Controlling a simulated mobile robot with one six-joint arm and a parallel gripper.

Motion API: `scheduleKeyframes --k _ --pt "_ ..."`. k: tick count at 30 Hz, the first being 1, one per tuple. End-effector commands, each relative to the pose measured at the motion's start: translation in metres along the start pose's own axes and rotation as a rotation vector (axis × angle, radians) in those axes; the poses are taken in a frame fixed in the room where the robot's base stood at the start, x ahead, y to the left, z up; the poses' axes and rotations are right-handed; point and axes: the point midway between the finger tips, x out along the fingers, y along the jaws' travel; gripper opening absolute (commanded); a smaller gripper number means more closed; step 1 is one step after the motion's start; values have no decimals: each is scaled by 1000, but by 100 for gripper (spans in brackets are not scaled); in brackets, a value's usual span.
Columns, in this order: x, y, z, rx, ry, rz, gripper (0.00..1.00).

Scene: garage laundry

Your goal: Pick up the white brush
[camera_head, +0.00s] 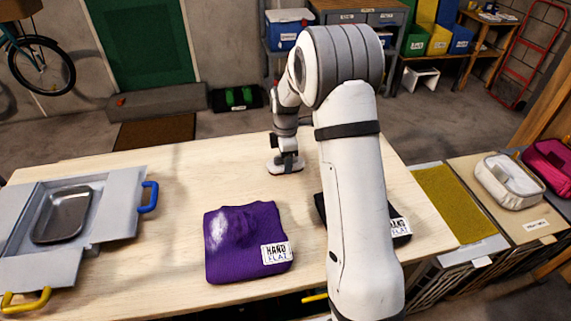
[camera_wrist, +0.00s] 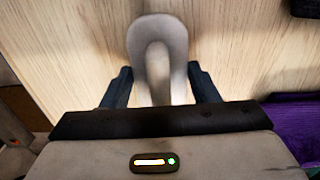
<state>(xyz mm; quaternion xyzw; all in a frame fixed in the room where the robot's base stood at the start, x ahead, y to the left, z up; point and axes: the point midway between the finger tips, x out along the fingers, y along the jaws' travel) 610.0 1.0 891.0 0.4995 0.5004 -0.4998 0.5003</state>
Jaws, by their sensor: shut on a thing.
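The white brush (camera_wrist: 158,30) is in the wrist view, pale with a rounded looped end pointing away from me. Its narrower part lies between the two dark fingers of my gripper (camera_wrist: 161,76), which is shut on it. The brush is over the wooden tabletop; I cannot tell whether it still touches the wood. In the head view my gripper (camera_head: 286,166) is low over the far edge of the table, and the brush is hard to tell apart from it there.
A folded purple cloth (camera_head: 245,232) with a label lies on the table (camera_head: 160,185) nearer me. A black labelled cloth (camera_head: 399,226) is partly hidden behind my arm. An open grey case (camera_head: 110,195) holding a metal tray (camera_head: 62,214) is at left. The table between is clear.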

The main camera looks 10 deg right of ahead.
Motion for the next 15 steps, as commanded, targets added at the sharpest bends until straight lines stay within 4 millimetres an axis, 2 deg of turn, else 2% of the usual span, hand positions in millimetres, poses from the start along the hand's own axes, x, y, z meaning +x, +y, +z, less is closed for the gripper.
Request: scheduleKeyframes --k 1,6,15 --pt "0 0 0 0 0 0 43" --pt "0 0 0 1 0 0 30" --pt "-7 1 1 1 0 3 29"
